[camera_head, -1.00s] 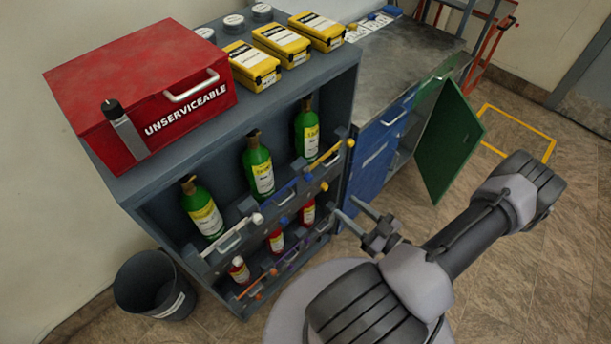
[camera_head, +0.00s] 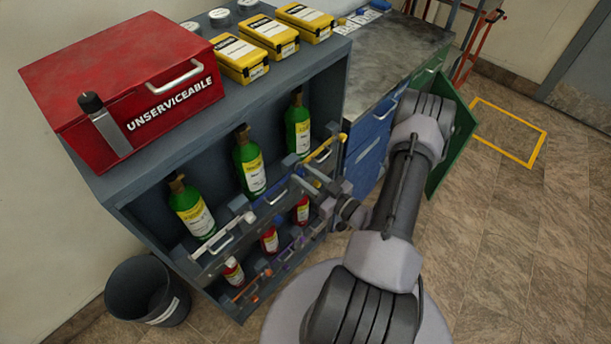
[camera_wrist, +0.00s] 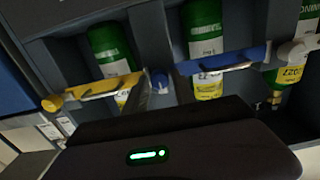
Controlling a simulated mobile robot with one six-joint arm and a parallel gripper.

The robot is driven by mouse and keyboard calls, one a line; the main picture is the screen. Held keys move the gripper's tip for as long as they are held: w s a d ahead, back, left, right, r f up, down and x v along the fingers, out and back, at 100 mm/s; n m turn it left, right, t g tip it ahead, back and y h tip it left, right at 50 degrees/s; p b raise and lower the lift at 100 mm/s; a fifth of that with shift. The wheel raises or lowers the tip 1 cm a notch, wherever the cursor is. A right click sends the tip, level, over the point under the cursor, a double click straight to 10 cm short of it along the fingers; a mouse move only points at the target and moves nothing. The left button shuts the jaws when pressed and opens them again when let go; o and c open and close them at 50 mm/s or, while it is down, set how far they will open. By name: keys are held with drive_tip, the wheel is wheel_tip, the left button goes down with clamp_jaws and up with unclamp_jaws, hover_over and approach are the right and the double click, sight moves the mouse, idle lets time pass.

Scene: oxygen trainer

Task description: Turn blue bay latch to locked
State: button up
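The blue bay latch (camera_head: 268,197) is a bar across the front of the middle upper bay of the grey rack. In the wrist view, its blue bar (camera_wrist: 228,62) runs to the right of my fingers, in front of a green bottle (camera_wrist: 205,38). My gripper (camera_head: 297,172) is at the rack front, near the right end of the blue bar. Its fingers (camera_wrist: 163,95) are apart, with a blue knob (camera_wrist: 158,82) showing between them. I cannot tell whether a finger touches the bar. Part of the latch is hidden by my gripper in the head view.
A yellow latch bar (camera_wrist: 95,90) lies close on the other side of my fingers. A white-ended latch (camera_wrist: 298,50) is farther along. Red bottles (camera_head: 269,240) stand on the shelf below. The green door (camera_head: 458,145) stands open behind my arm.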

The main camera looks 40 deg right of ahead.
clamp_jaws()
drive_tip(key=shift+n, duration=0.3)
drive_tip(key=n, duration=0.3)
drive_tip(key=shift+a, duration=0.1)
drive_tip(key=n, duration=0.4)
drive_tip(key=shift+p, duration=0.4)
drive_tip(key=n, duration=0.5)
drive_tip(key=shift+f+n, duration=0.1)
drive_tip(key=shift+n, duration=0.2)
drive_tip(key=n, duration=0.4)
drive_tip(key=shift+f+n, duration=0.1)
drive_tip(key=shift+n, duration=0.2)
